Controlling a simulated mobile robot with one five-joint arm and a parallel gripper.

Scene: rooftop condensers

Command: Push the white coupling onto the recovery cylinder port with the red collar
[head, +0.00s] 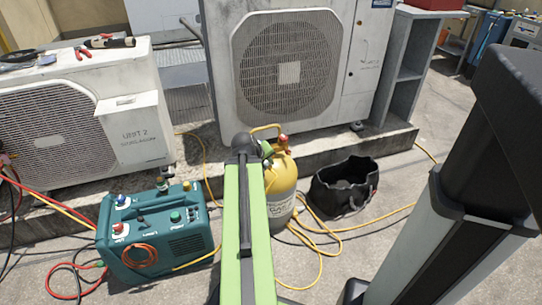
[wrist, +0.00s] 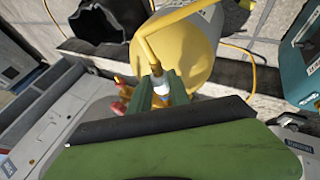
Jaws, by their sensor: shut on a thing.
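My gripper (wrist: 161,92) is shut on the white coupling (wrist: 160,83), which sits between its two green fingers in the wrist view. A bent yellow hose runs up from the coupling. The yellow recovery cylinder (head: 284,180) stands upright on the roof floor, just beyond the end of my arm in the head view. It fills the upper middle of the wrist view (wrist: 205,55). A red part (head: 284,141) shows at the cylinder's top, and red parts (wrist: 122,88) show left of my fingers in the wrist view. The fingers and green gripper body hide the coupling's far end, so I cannot tell whether it touches a port.
A black open bag (head: 343,186) stands right of the cylinder. A teal recovery machine (head: 158,235) is at the left. Yellow hoses (head: 318,235) lie on the floor. Condenser units (head: 290,70) stand behind, on a concrete ledge.

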